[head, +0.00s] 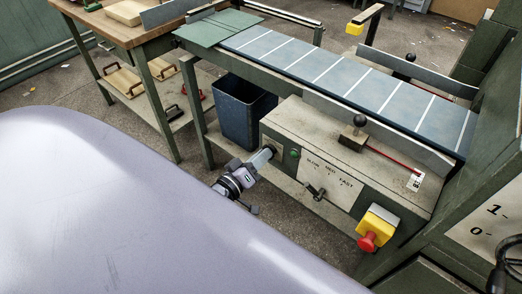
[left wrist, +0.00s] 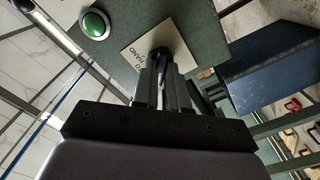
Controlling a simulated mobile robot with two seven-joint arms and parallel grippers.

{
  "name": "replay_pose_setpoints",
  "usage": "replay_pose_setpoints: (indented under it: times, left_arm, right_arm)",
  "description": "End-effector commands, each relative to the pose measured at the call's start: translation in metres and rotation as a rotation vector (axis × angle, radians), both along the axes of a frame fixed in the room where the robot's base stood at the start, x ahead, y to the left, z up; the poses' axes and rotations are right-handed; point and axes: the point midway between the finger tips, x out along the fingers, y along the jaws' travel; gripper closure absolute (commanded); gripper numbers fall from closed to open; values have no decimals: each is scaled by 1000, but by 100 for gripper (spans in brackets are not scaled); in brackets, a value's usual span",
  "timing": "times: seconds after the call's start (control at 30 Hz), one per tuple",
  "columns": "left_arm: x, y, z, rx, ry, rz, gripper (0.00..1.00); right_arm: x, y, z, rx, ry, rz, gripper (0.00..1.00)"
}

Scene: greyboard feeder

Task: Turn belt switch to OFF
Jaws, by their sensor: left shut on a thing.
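The belt switch is a dark knob (left wrist: 160,54) on a pale square label plate (left wrist: 140,50), on the green front panel of the feeder's control box. Part of the lettering "HAND" and an "O" show on the plate. My left gripper (head: 268,153) reaches the left end of the box in the head view. In the left wrist view its fingers (left wrist: 163,68) are closed around the knob. The fingers cover much of the knob, so its exact pointing direction is hard to tell.
A green button (head: 294,153) sits right beside the switch. A speed lever (head: 316,193) and a red emergency button (head: 368,241) are further right. The blue belt (head: 340,75) runs behind the box. A blue bin (head: 245,108) stands left of it.

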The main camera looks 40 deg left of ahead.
Motion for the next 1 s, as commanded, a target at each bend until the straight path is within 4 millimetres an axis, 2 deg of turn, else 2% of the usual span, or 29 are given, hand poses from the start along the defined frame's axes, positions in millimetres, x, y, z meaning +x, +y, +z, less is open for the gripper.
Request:
replay_pose_setpoints:
  times: [0.23, 0.3, 0.33, 0.7, 1.0]
  left_arm:
    - [0, 0, 0, -6, 2, 0, 100]
    - [0, 0, 0, -5, 2, 0, 71]
    - [0, 0, 0, -5, 2, 0, 62]
    - [-4, 0, 0, -2, 2, 0, 62]
    - [-43, 3, 0, -2, 3, 0, 62]
  right_arm:
    - [1, 0, 0, -1, -1, 2, 57]
    - [1, 0, 0, -1, -1, 2, 57]
    - [1, 0, 0, -1, -1, 2, 57]
    - [1, 1, 1, 1, -2, 2, 57]
    - [1, 2, 6, 4, -5, -1, 57]
